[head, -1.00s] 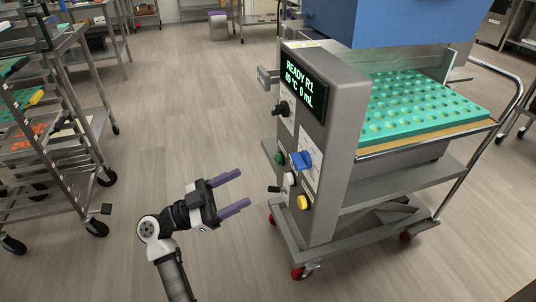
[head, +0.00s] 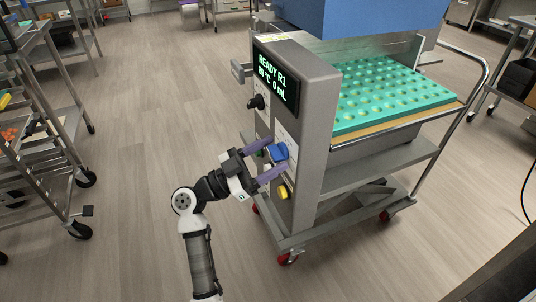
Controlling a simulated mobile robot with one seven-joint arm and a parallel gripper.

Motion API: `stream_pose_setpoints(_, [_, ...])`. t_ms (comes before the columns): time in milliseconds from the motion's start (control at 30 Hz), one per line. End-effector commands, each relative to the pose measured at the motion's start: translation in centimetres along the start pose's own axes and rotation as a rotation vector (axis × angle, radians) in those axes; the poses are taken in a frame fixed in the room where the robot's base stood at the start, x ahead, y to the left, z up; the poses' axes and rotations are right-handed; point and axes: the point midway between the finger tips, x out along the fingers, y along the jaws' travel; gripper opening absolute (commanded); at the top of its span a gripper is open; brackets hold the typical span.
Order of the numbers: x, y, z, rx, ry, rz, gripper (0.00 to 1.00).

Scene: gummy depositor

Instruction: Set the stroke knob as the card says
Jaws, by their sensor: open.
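The depositor's grey control panel (head: 312,150) faces left, with a lit screen (head: 276,80) reading "READY R1", "0 mL" and a temperature. A black knob (head: 257,101) sits below the screen. A blue knob (head: 279,152) sits lower, in front of a white label too small to read. I cannot tell which is the stroke knob. My gripper (head: 276,156) is open, its purple fingers above and below the blue knob in the picture. I cannot tell whether they touch it. A yellow-and-white card (head: 273,38) lies on top of the panel, unreadable.
A yellow button (head: 283,192) is just below my lower finger. A green button (head: 261,153) is partly hidden by my gripper. A teal mould tray (head: 390,95) rests on the depositor's wheeled cart. A rack (head: 60,130) stands at left, with open floor between.

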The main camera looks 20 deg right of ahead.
Motion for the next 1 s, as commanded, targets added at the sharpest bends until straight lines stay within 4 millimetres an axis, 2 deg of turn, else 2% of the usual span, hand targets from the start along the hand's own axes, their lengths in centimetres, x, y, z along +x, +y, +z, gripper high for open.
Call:
stream_pose_setpoints(233, [0.05, 0.01, 0.00, 0.001, 0.000, 0.000, 0.62])
stream_pose_setpoints(567, [0.02, 0.00, -0.01, 0.001, 0.000, 0.000, 0.19])
stream_pose_setpoints(1000, [-0.07, -0.03, 0.20, 0.095, -0.002, 0.041, 0.19])
